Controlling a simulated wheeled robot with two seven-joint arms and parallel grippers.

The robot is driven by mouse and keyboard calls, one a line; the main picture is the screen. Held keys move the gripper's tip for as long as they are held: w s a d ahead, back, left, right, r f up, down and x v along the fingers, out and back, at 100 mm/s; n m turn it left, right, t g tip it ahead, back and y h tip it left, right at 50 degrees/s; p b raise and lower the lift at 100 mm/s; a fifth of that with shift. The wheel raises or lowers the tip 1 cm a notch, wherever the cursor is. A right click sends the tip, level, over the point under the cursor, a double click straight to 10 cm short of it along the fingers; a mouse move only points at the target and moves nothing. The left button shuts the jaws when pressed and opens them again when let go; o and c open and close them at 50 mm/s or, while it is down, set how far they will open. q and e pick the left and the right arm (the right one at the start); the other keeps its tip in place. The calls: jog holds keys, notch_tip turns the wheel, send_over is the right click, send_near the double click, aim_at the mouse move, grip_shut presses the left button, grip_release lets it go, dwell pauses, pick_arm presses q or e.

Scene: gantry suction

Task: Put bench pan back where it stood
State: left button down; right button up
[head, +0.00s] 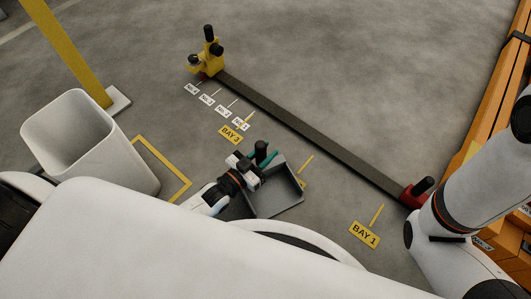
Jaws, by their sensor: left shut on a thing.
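The bench pan (283,198) is a dark grey, shallow, open tray in the middle of the head view, just beyond my white body. Teal parts and a black upright knob (261,149) show at its far left edge. My left gripper (254,169) is shut on the pan at that edge. The fingertips are partly hidden, and the pan's height above the floor is hard to tell. My right arm comes in at the right; its gripper is not in view.
A dark rail (310,130) runs from a yellow unit (207,60) to a red end (413,194). Floor labels read BAY 3 (230,134) and BAY 1 (364,233); a yellow mark between them is partly behind the pan. A white bin (130,150) stands left, an orange structure (490,75) right.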

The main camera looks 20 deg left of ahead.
pick_arm(q)
jog(key=c, duration=1.1)
grip_release()
jog(key=shift+f, duration=0.1)
